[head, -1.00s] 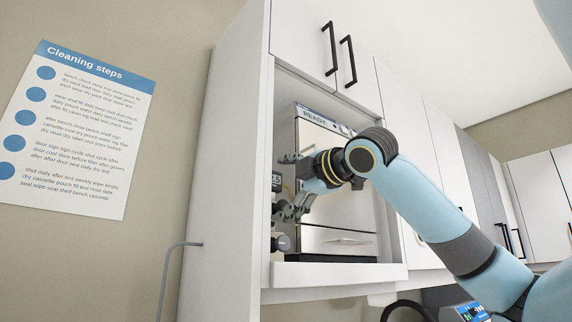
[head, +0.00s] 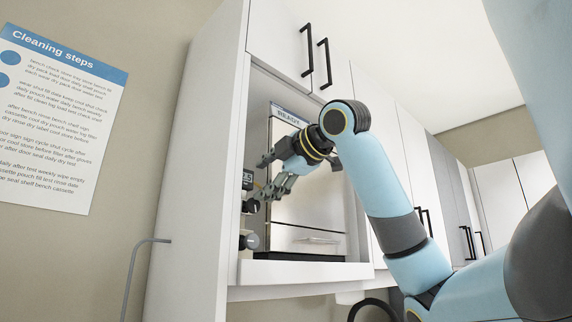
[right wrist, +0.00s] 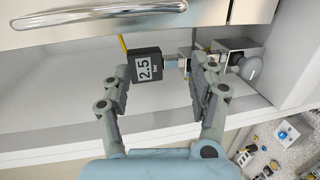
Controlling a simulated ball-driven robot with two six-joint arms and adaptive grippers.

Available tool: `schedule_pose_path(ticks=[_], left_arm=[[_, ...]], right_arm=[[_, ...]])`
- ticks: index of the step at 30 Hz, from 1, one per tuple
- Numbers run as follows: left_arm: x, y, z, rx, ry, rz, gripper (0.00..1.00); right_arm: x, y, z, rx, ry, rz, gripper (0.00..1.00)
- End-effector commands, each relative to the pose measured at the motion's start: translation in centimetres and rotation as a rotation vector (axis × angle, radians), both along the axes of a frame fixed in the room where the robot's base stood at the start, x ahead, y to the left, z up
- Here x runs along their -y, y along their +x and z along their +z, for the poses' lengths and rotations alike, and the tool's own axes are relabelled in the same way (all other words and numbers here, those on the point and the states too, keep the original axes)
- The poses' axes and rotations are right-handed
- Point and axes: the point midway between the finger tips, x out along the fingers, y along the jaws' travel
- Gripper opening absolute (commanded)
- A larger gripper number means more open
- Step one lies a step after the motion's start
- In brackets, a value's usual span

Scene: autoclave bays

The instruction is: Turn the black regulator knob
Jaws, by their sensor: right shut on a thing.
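The black regulator knob (head: 251,206) is on the left inner side of the autoclave bay, just below a small black gauge (head: 247,180) in the head view. The gauge (right wrist: 147,67) reads 2.5 in the right wrist view. My right gripper (head: 265,178) is at the regulator, its fingers spread one above the other. In the right wrist view my right gripper (right wrist: 160,82) has a finger on either side of the gauge. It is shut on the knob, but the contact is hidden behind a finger. My left gripper is not in view.
A second valve with a grey knob (head: 248,241) is below; it also shows in the right wrist view (right wrist: 250,68). The autoclave door (head: 310,205) is close behind my gripper. The white cabinet side (head: 195,170) bounds the bay on the left.

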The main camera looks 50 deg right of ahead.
Motion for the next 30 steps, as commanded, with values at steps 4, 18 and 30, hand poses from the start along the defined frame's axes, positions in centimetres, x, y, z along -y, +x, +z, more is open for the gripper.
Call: schedule_pose_path(ticks=[4, 18, 30], left_arm=[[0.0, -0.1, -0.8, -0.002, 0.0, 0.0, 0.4], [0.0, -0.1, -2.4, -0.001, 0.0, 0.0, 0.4], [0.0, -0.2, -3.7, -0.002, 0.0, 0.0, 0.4]], right_arm=[[-0.1, -1.1, -0.4, -0.004, 0.001, 0.001, 0.54], [-0.6, -4.7, -0.7, -0.011, 0.002, 0.002, 0.54], [-1.0, -7.7, -0.7, -0.012, 0.004, 0.004, 0.54]])
